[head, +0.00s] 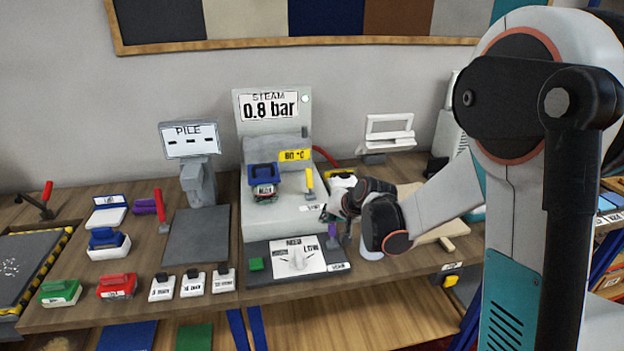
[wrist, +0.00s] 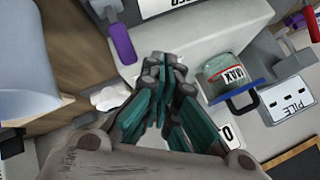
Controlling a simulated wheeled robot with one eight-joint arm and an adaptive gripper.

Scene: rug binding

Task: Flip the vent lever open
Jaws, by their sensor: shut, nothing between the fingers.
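I cannot tell for certain which lever is the vent lever, as the small labels are too blurred. A yellow lever (head: 310,182) stands upright on the right of the steam unit (head: 228,215), with a small white label (head: 312,208) below it. A purple lever (head: 332,234) stands at the back right of the dial panel (head: 337,267); a purple lever also shows in the wrist view (wrist: 122,43). My gripper (head: 327,212) is shut and empty, just right of the yellow lever and above the purple one. In the wrist view its fingers (wrist: 163,85) are together.
A blue-handled container (head: 263,180) sits on the steam unit, left of the yellow lever. The PILE gauge (head: 190,140) and a red lever (head: 161,210) stand farther left. Red (head: 117,286) and green (head: 60,292) handled blocks line the bench front. A white stand (head: 388,133) is behind my arm.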

